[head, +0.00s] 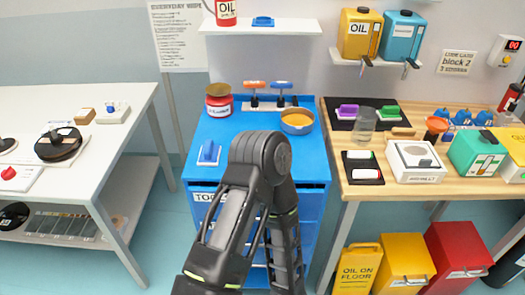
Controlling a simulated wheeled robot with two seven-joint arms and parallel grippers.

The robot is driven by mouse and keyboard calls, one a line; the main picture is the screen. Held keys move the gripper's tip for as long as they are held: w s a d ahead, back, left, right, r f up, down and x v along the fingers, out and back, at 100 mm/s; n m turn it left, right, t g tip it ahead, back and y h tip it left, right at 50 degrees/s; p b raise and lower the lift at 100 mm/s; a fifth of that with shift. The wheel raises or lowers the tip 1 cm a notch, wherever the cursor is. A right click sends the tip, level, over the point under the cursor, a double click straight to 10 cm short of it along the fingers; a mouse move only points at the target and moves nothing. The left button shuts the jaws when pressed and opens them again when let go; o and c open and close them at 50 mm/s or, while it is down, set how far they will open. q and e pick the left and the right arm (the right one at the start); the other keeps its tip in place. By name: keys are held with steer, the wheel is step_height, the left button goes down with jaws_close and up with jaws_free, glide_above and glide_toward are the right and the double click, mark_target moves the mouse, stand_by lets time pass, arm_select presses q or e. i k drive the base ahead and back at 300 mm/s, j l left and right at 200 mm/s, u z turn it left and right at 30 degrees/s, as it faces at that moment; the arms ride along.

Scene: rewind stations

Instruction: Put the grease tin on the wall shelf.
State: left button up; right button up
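A round red tin (218,103) with a white label and a brown lid stands upright at the back left of the blue tool cabinet (215,130). I take it for the grease tin, but its label is too small to read. A shallow round dish (297,122) with orange contents sits at the cabinet's back right. A white wall shelf (300,27) hangs above the cabinet. It holds a red can marked OIL (224,12) at its left and a blue handled item (263,21) near its middle. Neither gripper is visible; one bent arm of mine covers the cabinet's front.
Two orange-handled and blue-handled tools (268,86) stand behind the tins. A second wall shelf (375,60) at right bears yellow and blue oil cans. A white table (120,135) stands left, and a crowded wooden bench (400,200) right. The white shelf's right part is clear.

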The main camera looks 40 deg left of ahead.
mark_target(294, 25)
steer(key=i+l, duration=0.2)
steer(key=l, duration=0.2)
steer(key=i+l, duration=0.2)
steer(key=l, duration=0.15)
steer(key=i+l, duration=0.25)
steer(key=l, duration=0.15)
steer(key=u, duration=1.95)
